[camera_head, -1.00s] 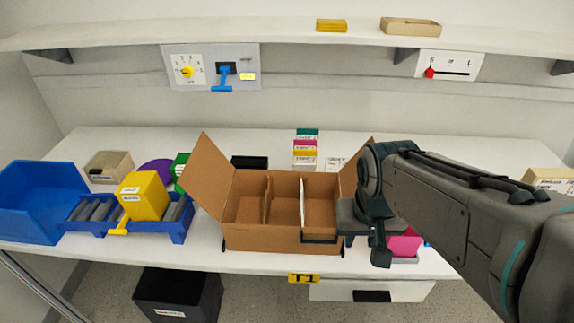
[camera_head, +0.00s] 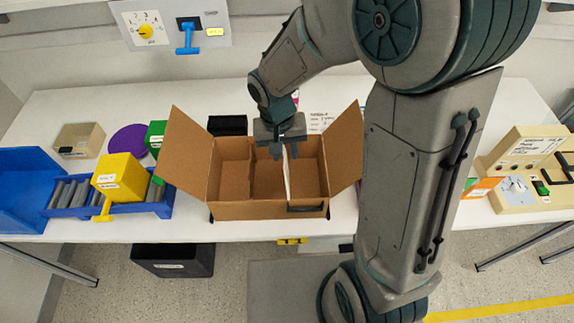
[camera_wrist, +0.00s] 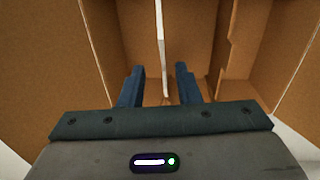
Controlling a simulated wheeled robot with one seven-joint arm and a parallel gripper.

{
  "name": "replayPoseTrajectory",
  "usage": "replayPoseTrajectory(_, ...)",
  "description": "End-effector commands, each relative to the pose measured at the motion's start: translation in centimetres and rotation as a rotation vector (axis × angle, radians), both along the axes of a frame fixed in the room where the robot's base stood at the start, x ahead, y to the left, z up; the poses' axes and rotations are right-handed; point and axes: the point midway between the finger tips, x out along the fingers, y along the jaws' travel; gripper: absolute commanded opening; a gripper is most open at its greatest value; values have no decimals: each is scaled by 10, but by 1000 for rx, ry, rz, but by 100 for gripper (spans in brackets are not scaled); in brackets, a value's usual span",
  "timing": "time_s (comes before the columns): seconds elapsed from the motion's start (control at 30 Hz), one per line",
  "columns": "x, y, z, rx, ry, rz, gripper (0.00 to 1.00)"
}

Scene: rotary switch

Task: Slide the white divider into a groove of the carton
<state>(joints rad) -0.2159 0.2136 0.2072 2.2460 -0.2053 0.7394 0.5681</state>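The open brown carton (camera_head: 270,211) stands on the table with its side flaps spread. The white divider (camera_head: 287,182) stands on edge inside it, right of the brown partition (camera_head: 253,172). I cannot tell whether its edges sit in a groove. My gripper (camera_head: 284,155) points down over the carton's back part, at the far end of the white divider. In the wrist view, my gripper (camera_wrist: 159,72) is open, one finger each side of the white divider (camera_wrist: 162,35), with gaps showing. The divider's lower part is hidden.
A beige device (camera_head: 530,170) is at the right. A panel with a blue lever (camera_head: 187,36) hangs on the wall.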

Motion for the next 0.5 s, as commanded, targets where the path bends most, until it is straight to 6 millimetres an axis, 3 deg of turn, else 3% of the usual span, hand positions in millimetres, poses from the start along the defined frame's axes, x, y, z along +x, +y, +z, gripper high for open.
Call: replayPoseTrajectory(0.5, 5, -2, -43, -1, 4, -2, 30)
